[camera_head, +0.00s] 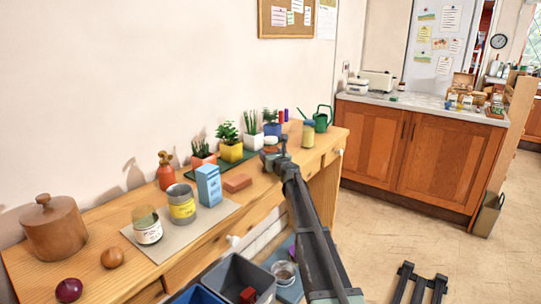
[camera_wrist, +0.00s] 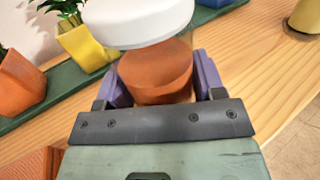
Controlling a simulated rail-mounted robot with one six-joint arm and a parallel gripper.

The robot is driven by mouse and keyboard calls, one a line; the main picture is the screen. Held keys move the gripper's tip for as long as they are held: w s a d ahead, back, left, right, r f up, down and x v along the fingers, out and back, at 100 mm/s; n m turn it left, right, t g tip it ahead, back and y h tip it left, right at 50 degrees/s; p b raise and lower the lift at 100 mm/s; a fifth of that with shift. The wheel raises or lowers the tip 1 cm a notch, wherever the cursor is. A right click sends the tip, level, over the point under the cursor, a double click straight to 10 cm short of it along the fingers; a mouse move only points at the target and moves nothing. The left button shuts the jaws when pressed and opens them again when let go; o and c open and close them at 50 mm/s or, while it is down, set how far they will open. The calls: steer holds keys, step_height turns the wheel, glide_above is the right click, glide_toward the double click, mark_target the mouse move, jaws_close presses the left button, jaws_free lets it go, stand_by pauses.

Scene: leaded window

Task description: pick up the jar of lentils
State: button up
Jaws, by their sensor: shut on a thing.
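The jar of lentils (camera_wrist: 155,70) has a white lid and orange-red contents in the wrist view. My gripper (camera_wrist: 155,88) has its purple finger pads on both sides of the jar and is shut on it. In the head view the jar (camera_head: 270,142) shows small beside my gripper (camera_head: 275,155), near the right part of the wooden bench. The jar's base is hidden behind my gripper, so I cannot tell whether it touches the bench.
Potted plants (camera_head: 229,142) stand on a green tray behind the jar. A yellow jar with a blue lid (camera_head: 308,135) and a green watering can (camera_head: 322,119) stand to the right. Bare wood lies around my gripper.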

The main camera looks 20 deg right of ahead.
step_height(320, 180, up, 20)
steer(key=p, duration=2)
